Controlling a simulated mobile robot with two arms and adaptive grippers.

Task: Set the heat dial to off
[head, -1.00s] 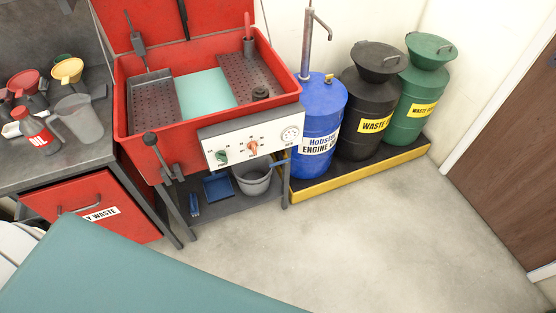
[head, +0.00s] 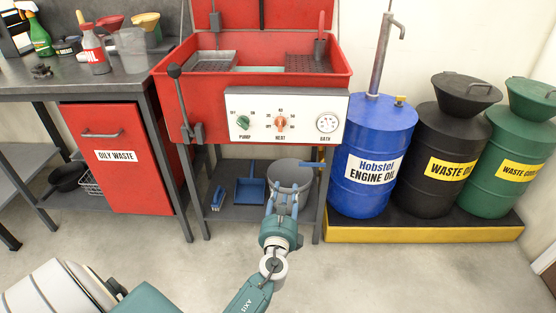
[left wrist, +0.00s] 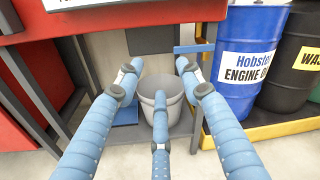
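The heat dial is an orange-red knob (head: 281,124) in the middle of the white control panel (head: 262,132) on the front of the red parts washer (head: 213,104). Its pointer looks roughly upright, but I cannot tell the exact mark. A green pump dial (head: 243,122) is to its left and a round bath gauge (head: 327,123) to its right. My left gripper (head: 284,192) is below the panel, apart from the dial, in front of the grey bucket. In the left wrist view its blue fingers (left wrist: 159,75) are spread and empty. The heat dial is out of that view. My right gripper is not in view.
Under the washer, a shelf holds a grey bucket (head: 291,172), a blue dustpan (head: 250,190) and a blue brush (head: 217,198). A black-knobbed lever (head: 176,72) stands at the washer's left. A blue oil drum (head: 371,150) is on the right. The floor in front is clear.

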